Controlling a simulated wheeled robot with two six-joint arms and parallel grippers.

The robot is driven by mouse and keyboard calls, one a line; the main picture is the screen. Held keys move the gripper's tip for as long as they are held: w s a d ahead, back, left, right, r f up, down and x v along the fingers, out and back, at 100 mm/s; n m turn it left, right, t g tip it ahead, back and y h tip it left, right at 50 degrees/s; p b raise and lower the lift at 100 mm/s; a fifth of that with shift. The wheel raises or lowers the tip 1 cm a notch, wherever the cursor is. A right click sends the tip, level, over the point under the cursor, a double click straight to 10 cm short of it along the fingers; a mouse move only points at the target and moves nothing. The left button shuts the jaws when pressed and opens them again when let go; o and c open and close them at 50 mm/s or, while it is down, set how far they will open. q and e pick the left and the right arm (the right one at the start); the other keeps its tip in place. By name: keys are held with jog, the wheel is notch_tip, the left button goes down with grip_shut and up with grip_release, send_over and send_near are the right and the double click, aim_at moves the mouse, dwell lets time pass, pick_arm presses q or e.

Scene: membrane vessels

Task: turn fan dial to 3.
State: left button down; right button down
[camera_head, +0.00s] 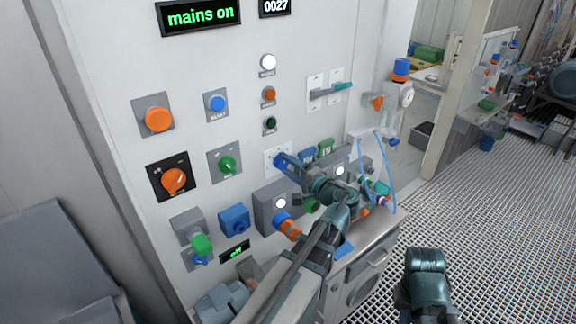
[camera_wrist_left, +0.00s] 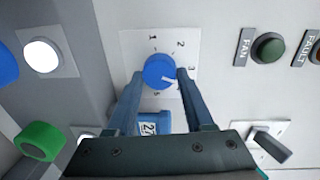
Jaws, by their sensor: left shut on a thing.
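The dial is a round blue knob (camera_wrist_left: 159,72) on a white plate marked with numbers, and 1 and 2 can be read. Its white pointer line points to the right and slightly down in the left wrist view, towards the right finger. My left gripper (camera_wrist_left: 158,77) is shut on the knob, one finger on each side. The right finger hides part of the number ring. In the head view the same white plate (camera_head: 270,156) shows on the panel, with the left gripper (camera_head: 281,160) at it. My right gripper does not show.
A dark green lamp (camera_wrist_left: 268,48) labelled FAN sits beside the dial plate. An orange rotary switch (camera_head: 174,180), a green knob (camera_head: 228,165) and a grey box (camera_head: 270,207) crowd the panel. A display (camera_head: 235,251) reads "off". Open grating floor (camera_head: 480,210) lies to the right.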

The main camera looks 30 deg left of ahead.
pick_arm(q)
jog(key=shift+s+n, duration=0.1)
jog(key=shift+n, duration=1.7)
jog(key=shift+c, duration=1.4)
grip_release()
jog(key=p+v, duration=0.1)
jog(key=v, duration=1.2)
jog(key=shift+s+d, duration=0.3)
jog(key=shift+d, duration=0.05)
jog(key=shift+r, duration=0.1)
